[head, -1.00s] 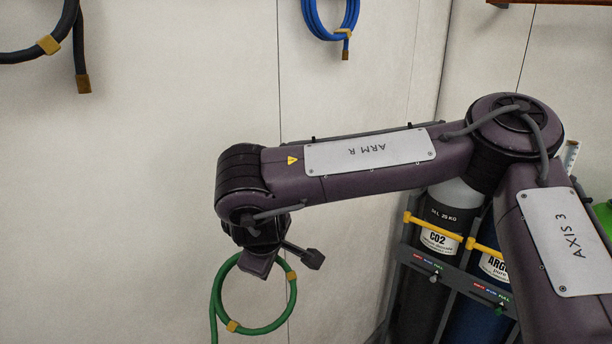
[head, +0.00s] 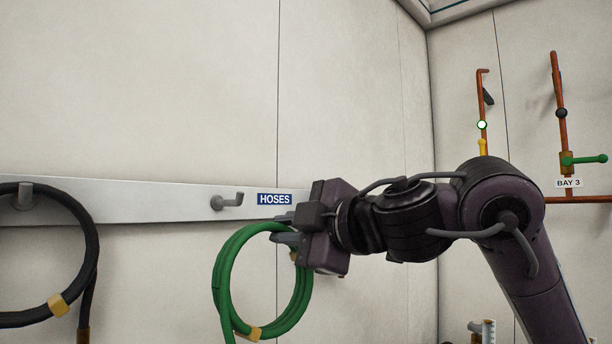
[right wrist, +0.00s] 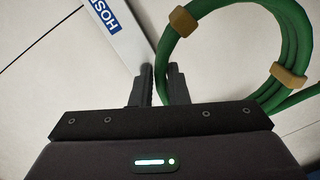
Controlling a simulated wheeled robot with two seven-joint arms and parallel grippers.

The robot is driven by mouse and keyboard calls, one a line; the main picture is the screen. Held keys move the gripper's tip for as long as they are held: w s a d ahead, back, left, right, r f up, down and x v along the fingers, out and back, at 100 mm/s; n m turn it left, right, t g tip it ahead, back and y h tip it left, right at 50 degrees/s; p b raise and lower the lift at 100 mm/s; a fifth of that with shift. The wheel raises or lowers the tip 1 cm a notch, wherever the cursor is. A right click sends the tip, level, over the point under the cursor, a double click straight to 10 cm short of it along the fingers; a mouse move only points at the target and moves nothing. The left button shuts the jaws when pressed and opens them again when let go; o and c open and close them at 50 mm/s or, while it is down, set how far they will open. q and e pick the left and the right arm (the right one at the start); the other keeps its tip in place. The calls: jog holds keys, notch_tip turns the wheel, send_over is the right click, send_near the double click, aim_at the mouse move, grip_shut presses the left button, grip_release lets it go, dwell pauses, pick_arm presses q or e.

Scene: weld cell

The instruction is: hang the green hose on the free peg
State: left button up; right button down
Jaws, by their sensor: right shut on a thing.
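The green hose (head: 222,283) is a coil with tan bands, hanging from my right gripper (head: 281,228). The right gripper is shut on the upper part of the coil, in front of the wall rail. In the right wrist view the green hose (right wrist: 206,14) loops beyond and to the right of the fingers (right wrist: 164,84). The free peg (head: 228,200) is a bare grey hook on the rail, left of the HOSES sign and up and left of the gripper. My left gripper is not in view.
The white rail (head: 150,200) runs along the wall, with the HOSES sign (head: 274,198) beside the peg. A black hose (head: 92,240) hangs on a peg at the left. Orange pipes (head: 481,105) with valves are on the right wall. The wall above the rail is clear.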

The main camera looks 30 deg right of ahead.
jog(key=s+r+t+y, duration=0.1)
jog(key=s+r, duration=0.3)
jog(key=r, duration=0.4)
jog(key=shift+w+a+f, duration=0.15)
jog(key=shift+w, duration=0.6)
jog(key=shift+w+a+f, duration=0.1)
jog(key=shift+w+f, duration=0.05)
jog(key=shift+w, duration=0.6)
jog(key=shift+w+a+f, duration=0.15)
jog(key=shift+w, duration=0.6)
jog(key=shift+x, duration=1)
jog(key=shift+n, duration=0.3)
jog(key=shift+w+a+f+p, duration=0.1)
jog(key=shift+w+a+f, duration=0.3)
jog(key=shift+w, duration=0.75)
jog(key=shift+w+a+f+p, duration=0.15)
jog(key=shift+w+a+f, duration=0.2)
jog(key=shift+w, duration=0.75)
jog(key=shift+w+a+f+p, duration=0.1)
jog(key=shift+w+a+f, duration=0.3)
jog(key=shift+w, duration=0.75)
